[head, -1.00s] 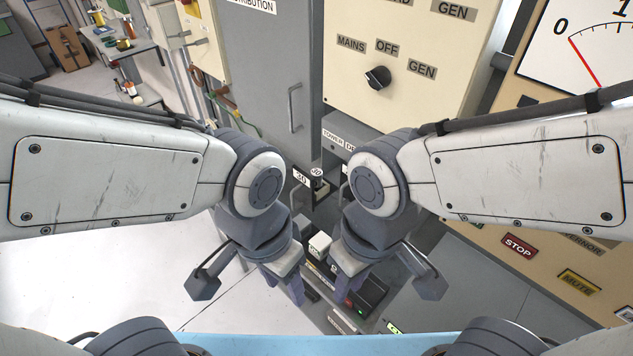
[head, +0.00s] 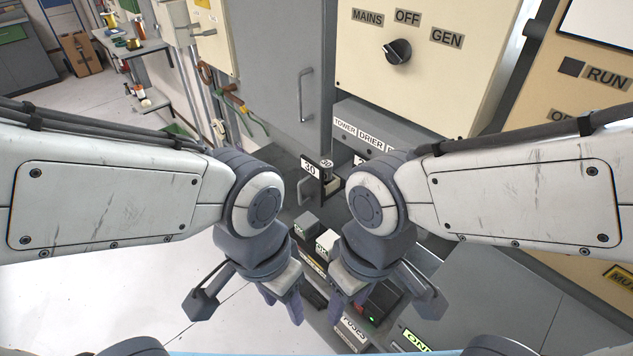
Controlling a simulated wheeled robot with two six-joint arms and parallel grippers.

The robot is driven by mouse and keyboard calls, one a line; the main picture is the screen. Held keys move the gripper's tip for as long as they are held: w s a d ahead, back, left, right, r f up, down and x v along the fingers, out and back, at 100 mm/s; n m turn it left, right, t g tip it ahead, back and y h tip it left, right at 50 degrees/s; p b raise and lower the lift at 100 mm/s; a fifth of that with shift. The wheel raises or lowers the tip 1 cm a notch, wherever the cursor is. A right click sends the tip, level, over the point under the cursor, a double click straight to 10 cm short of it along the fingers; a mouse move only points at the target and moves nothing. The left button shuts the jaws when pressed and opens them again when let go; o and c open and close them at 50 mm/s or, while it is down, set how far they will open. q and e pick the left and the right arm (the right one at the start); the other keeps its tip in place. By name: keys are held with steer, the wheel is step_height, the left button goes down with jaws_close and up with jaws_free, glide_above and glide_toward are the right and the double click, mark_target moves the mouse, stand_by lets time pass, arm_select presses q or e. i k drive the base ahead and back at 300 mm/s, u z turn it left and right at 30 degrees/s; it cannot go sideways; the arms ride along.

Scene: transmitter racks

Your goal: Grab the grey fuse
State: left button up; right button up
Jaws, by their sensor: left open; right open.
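A small grey block (head: 307,222), which looks like the grey fuse, stands on a dark shelf between my two arms. A white block (head: 327,241) with a small marking stands just in front of it, to the right. My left gripper (head: 283,303) is open and empty, pointing down, nearer to me and left of the blocks. My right gripper (head: 347,303) is open and empty, pointing down, nearer to me and right of them. Neither gripper touches the grey block. The lower parts around the blocks are partly hidden by my wrists.
A cream panel (head: 430,90) with a black knob (head: 398,51) stands behind, beside a grey cabinet door (head: 255,70). A "30" tag (head: 309,168) is on a drawer front behind the blocks. A "FUSES" label (head: 353,333) is low in front. Open floor (head: 60,290) lies left.

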mark_target(327, 165)
steer(key=u, duration=1.45)
steer(key=i, duration=1.9)
steer(key=z, duration=3)
